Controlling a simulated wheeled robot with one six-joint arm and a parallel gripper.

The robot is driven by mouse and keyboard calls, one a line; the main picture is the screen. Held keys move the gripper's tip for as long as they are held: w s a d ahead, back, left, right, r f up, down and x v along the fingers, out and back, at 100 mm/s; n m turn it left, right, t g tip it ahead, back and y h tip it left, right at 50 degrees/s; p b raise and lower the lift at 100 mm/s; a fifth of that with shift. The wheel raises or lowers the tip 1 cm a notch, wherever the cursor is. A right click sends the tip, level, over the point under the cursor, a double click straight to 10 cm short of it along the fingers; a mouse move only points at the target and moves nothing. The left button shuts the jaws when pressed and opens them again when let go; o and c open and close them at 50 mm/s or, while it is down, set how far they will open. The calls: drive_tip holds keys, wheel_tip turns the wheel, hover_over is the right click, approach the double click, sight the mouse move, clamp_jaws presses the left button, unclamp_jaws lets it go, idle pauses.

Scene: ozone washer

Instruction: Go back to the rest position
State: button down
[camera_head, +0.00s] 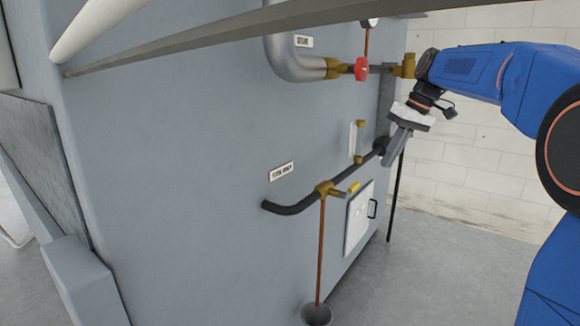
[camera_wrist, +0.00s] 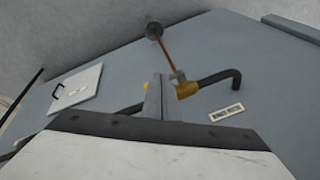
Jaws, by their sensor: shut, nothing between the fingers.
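My gripper (camera_head: 396,150) is at the end of my blue arm, to the right in the head view. It is close in front of the grey machine wall (camera_head: 180,150), and its fingers point down and left. In the wrist view its fingers (camera_wrist: 157,97) are together with nothing between them. Behind the fingers are a black bent pipe (camera_wrist: 222,77) and a brass valve (camera_wrist: 187,89). I cannot tell from the head view whether the fingers touch the pipe.
The black pipe (camera_head: 290,209) with a brass valve (camera_head: 324,187) and a copper tube runs along the wall. A red-handled valve (camera_head: 361,69) sits above on a grey pipe. A white panel with a handle (camera_head: 358,218) is below. Open floor (camera_head: 460,265) lies to the right.

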drive_tip(key=s+f+m+t+h, duration=0.1)
drive_tip(key=s+f, duration=0.3)
drive_tip(key=s, duration=0.6)
drive_tip(key=s+f+m+t+h, duration=0.15)
drive_tip(key=s+f, duration=0.25)
drive_tip(key=s, duration=0.7)
drive_tip(key=s+f+m+h, duration=0.1)
drive_tip(key=s+f+m, duration=0.1)
drive_tip(key=s+f, duration=1.3)
drive_tip(key=shift+s+d+t, duration=0.35)
drive_tip(key=shift+s+t, duration=0.1)
drive_tip(key=shift+s, duration=0.25)
